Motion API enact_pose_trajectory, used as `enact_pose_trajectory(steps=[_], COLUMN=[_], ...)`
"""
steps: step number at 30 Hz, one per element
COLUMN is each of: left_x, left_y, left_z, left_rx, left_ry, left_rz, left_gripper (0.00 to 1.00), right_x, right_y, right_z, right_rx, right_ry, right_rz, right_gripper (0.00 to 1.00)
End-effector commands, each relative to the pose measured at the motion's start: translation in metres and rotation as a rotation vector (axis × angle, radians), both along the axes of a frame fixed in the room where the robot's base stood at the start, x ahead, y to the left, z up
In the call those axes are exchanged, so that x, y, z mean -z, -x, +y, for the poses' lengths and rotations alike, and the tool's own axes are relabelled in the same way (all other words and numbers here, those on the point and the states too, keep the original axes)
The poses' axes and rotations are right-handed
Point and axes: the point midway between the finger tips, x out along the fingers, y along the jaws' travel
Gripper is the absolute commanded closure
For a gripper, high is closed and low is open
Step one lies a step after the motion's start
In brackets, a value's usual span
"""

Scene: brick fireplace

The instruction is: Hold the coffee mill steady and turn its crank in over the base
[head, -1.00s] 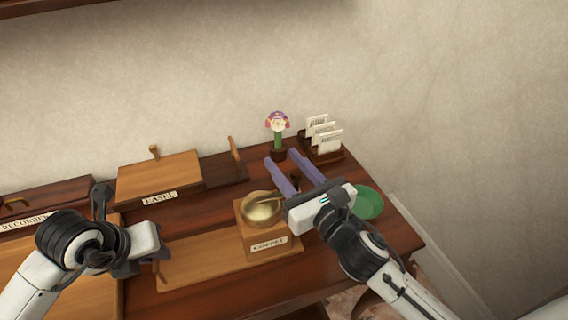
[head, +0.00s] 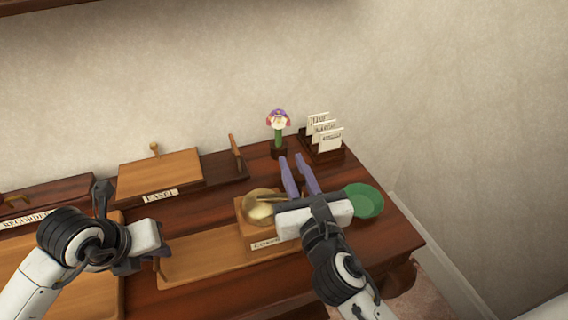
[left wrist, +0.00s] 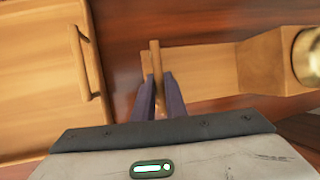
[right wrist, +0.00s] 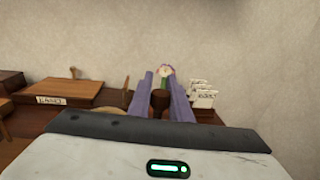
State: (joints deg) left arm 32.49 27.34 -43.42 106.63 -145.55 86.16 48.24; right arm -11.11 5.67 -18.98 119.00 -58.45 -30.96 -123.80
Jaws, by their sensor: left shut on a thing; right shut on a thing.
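The coffee mill (head: 243,232) is a wooden box with a brass bowl (head: 260,209) on top, at the right end of a flat wooden board (head: 205,262). Its crank arm (head: 270,198) runs right from the bowl, partly behind my right gripper. My right gripper (head: 291,160) is shut; a dark brown knob (right wrist: 160,101) shows between its fingers in the right wrist view. My left gripper (left wrist: 160,75) is shut on an upright wooden handle (left wrist: 155,58) at the board's left end. In the head view (head: 155,262) its fingertips are mostly hidden.
A green dish (head: 366,201) lies right of my right gripper. A flower in a dark pot (head: 278,118) and a card holder (head: 325,150) stand behind. The easel box (head: 158,173) is at back left, the recorder box (head: 60,192) further left.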

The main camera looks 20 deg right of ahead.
Motion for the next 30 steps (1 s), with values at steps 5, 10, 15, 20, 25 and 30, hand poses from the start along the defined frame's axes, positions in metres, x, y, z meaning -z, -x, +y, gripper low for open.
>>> enact_pose_trajectory(steps=[5, 10, 15, 20, 25, 30], left_x=[0.0, 0.0, 0.0, 0.0, 0.0, 0.0], left_y=[0.0, 0.0, 0.0, 0.0, 0.0, 0.0], left_z=[-0.001, -0.001, -0.001, -0.001, -0.001, -0.001], left_rx=[0.0, -0.001, -0.001, -0.001, -0.001, -0.001], left_ry=[0.002, 0.002, 0.002, 0.002, 0.002, 0.002], left_rz=[-0.001, -0.002, -0.002, -0.002, -0.002, -0.002], left_gripper=[1.0, 1.0, 1.0, 1.0, 1.0, 1.0], right_x=[0.001, 0.001, 0.001, 0.0, -0.005, -0.03], right_y=[0.002, 0.002, 0.002, 0.002, 0.001, 0.001], right_z=[0.0, 0.0, 0.0, 0.0, 0.0, 0.0], right_rx=[0.017, 0.015, 0.015, 0.015, 0.016, 0.013], right_ry=[-0.002, -0.002, -0.001, -0.001, -0.001, 0.0], right_rz=[0.003, 0.002, 0.002, 0.001, -0.003, -0.006], right_gripper=[1.0, 1.0, 0.63, 0.63, 0.63, 0.63])
